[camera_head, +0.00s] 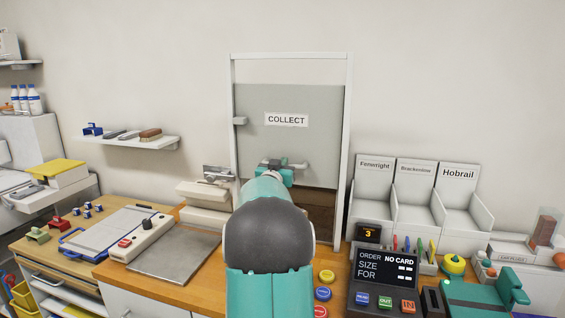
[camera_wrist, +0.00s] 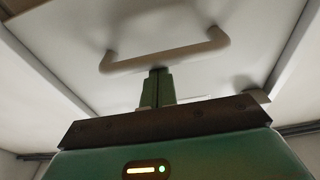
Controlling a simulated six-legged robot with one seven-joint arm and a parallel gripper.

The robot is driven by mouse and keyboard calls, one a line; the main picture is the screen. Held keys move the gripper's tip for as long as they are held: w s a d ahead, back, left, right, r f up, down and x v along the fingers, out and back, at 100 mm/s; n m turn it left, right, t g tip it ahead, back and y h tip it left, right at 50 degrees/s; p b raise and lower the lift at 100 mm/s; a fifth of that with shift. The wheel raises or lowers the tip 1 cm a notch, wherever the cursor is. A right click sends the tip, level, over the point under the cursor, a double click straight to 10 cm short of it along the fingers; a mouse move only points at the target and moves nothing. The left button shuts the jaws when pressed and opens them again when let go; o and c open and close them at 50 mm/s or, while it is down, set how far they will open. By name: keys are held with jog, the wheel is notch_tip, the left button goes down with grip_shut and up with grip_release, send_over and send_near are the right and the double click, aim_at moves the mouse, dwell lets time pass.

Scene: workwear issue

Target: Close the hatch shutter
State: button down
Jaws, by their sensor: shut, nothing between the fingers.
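The hatch shutter (camera_head: 260,150) is a grey panel marked COLLECT in a white frame (camera_head: 234,90). It is partly lowered. Below its bottom edge a brown, dark opening (camera_head: 323,215) shows, partly hidden by my arm. A bar handle (camera_head: 300,166) is on the lower part of the shutter, and it spans the wrist view (camera_wrist: 165,60) as a pale bar. My gripper (camera_head: 280,170) is at the handle in the head view. In the wrist view its green fingers (camera_wrist: 156,75) are together and empty, with their tips at the bar's edge. I cannot tell whether they touch it.
A wooden counter (camera_head: 190,285) runs below the hatch. A grey plate (camera_head: 175,255) and clipboard (camera_head: 110,232) lie left. An order display (camera_head: 385,270), labelled bins (camera_head: 415,195) and a teal device (camera_head: 480,300) stand right. A wall shelf (camera_head: 130,140) is left of the frame.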

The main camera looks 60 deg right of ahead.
notch_tip(320, 180, down, 14)
jog(key=shift+f, duration=0.25)
jog(key=shift+r, duration=0.1)
jog(key=s+a+r+y, duration=0.25)
jog(key=a+r, duration=0.25)
jog(key=a, duration=0.6)
jog(key=w+d+f, duration=0.1)
jog(key=d+f, duration=0.3)
jog(key=d, duration=0.6)
jog(key=shift+w+f, duration=0.2)
